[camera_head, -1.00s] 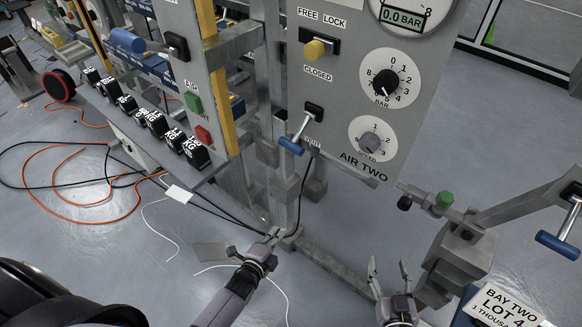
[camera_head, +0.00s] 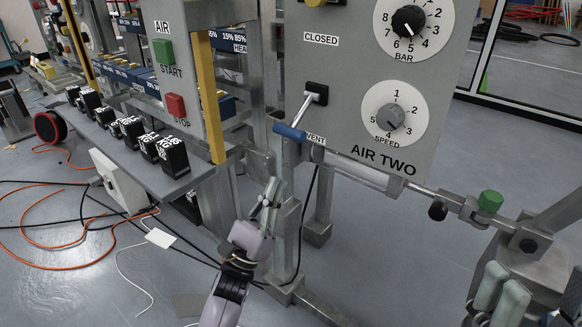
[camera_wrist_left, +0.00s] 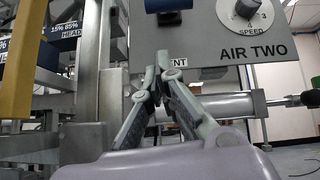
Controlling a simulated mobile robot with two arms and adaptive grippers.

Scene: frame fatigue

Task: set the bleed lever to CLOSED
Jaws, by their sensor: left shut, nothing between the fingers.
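The bleed lever (camera_head: 291,132) has a blue handle on a metal arm. It hangs down and to the left from a black pivot on the AIR TWO panel (camera_head: 433,75), its handle beside the VENT label (camera_head: 316,139). The CLOSED label (camera_head: 321,39) is above the pivot. My left gripper (camera_head: 272,186) is shut and empty, pointing up below the handle and apart from it. In the left wrist view the blue handle (camera_wrist_left: 168,5) is cut off at the top edge, above my fingertips (camera_wrist_left: 157,62). My right gripper (camera_head: 502,288) is open and empty at lower right.
A horizontal metal rod with a green knob (camera_head: 490,201) runs below the panel on the right. An upright metal post (camera_head: 289,238) stands close to my left gripper. A shelf of black weights (camera_head: 172,155) is on the left. Cables lie on the floor.

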